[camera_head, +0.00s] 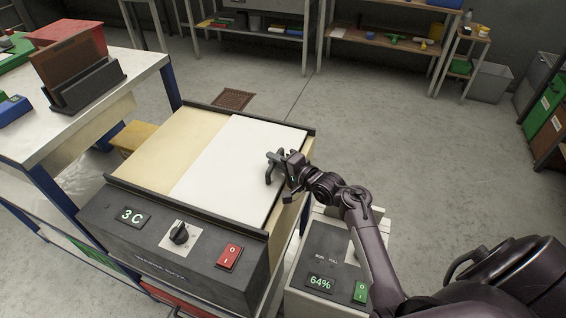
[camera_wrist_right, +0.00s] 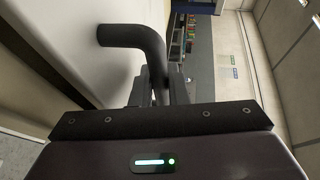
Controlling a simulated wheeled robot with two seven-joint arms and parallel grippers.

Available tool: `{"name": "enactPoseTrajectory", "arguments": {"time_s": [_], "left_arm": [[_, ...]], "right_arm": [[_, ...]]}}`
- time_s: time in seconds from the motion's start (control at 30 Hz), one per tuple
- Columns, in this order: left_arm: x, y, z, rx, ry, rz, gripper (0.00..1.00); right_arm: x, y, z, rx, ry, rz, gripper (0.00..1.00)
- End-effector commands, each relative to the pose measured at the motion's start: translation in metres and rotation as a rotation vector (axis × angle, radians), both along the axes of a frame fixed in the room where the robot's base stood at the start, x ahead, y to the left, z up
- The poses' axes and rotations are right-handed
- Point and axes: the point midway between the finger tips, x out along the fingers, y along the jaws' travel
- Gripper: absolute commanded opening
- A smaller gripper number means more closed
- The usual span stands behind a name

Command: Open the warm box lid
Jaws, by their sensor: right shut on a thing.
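The warm box (camera_head: 150,235) stands in front of me with a dark control panel showing "3 C", a knob and a red switch. Its top has a white lid panel (camera_head: 235,160) on the right and a beige panel (camera_head: 165,150) on the left, both lying flat between dark rails. My right gripper (camera_head: 280,166) is at the right part of the white panel, shut on a dark handle. The bent handle (camera_wrist_right: 135,37) shows close up in the right wrist view, with the fingers (camera_wrist_right: 160,88) around its lower end. My left gripper is out of view.
A smaller unit (camera_head: 328,255) reading "64%" stands close to the box's right side, under my right arm. A workbench (camera_head: 130,75) with a dark rack (camera_head: 85,85) is at the left. The floor behind the box is open.

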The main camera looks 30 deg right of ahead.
Motion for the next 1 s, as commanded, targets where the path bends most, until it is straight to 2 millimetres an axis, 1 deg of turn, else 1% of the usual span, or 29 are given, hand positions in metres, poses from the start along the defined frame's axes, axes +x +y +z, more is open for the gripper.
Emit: {"name": "enactPoseTrajectory", "arguments": {"time_s": [0.03,0.17,0.27,0.4,0.6,0.8,1.0], "left_arm": [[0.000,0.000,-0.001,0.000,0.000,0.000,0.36],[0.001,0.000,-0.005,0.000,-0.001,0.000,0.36],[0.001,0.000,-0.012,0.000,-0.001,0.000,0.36],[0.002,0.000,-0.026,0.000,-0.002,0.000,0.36],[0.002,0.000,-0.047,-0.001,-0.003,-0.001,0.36],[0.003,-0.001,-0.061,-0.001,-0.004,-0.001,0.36],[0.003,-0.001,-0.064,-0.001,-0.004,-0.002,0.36]], "right_arm": [[0.010,0.010,0.001,0.005,-0.002,0.003,0.00],[0.037,0.034,0.000,0.006,-0.002,0.004,0.00],[0.060,0.055,-0.001,0.006,-0.004,0.005,0.00],[0.091,0.083,-0.003,0.005,-0.003,0.006,0.00],[0.127,0.115,-0.003,0.004,-0.003,0.004,0.00],[0.148,0.135,-0.002,0.001,-0.001,0.005,0.00],[0.156,0.141,0.000,0.001,0.001,0.003,0.00]]}}
